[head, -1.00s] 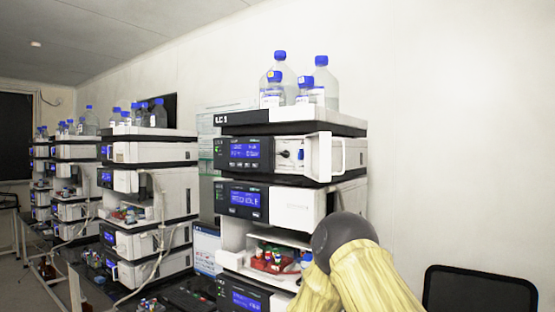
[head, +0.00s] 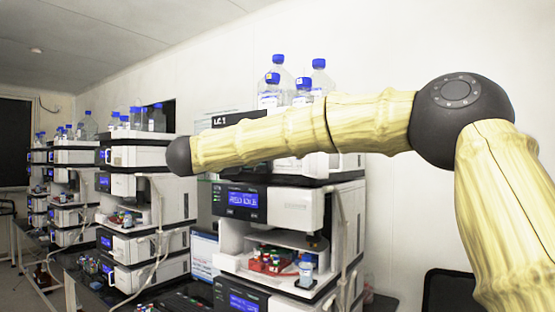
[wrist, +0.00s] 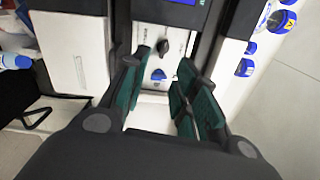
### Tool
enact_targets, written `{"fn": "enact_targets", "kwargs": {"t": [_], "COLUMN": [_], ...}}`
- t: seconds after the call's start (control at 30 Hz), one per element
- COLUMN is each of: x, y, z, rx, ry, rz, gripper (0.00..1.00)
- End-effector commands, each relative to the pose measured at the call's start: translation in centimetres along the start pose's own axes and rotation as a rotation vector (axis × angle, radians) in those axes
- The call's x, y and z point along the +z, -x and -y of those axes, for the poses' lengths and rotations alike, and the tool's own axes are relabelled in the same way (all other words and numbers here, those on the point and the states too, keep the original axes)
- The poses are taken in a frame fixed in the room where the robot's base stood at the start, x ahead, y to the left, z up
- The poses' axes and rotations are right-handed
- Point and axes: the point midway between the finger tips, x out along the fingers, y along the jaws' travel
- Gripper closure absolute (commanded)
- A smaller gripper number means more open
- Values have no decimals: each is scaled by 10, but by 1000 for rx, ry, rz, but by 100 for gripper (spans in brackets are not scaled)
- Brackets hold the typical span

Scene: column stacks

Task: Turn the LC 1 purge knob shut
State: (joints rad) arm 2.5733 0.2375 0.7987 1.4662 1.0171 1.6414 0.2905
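The purge knob (wrist: 178,47) is a small black lever-shaped knob on the white front panel of the LC 1 pump, seen in the wrist view beyond my fingertips. A blue-capped fitting (wrist: 158,75) sits beside it, between my fingers. My gripper (wrist: 164,62) is open, with teal finger pads on either side and nothing held. In the head view my arm covers the pump panel under the LC 1 label (head: 222,121), hiding knob and gripper.
Blue-capped bottles (head: 319,78) stand on top of the LC 1 stack. An open sampler bay with a red vial rack (head: 270,262) lies lower down. More stacks (head: 150,190) stand at left. A dark chair (head: 450,294) is at lower right.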

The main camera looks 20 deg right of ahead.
Motion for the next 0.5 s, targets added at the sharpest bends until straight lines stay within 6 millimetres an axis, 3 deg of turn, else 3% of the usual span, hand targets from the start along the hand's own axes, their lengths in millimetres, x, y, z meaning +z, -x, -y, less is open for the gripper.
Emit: {"fn": "enact_targets", "kwargs": {"t": [0.17, 0.5], "x": [-4, -3], "y": [-8, -59], "z": [11, 11], "rx": [7, 6], "ry": [-21, -19], "rz": [-13, -11], "gripper": [71, 71]}}
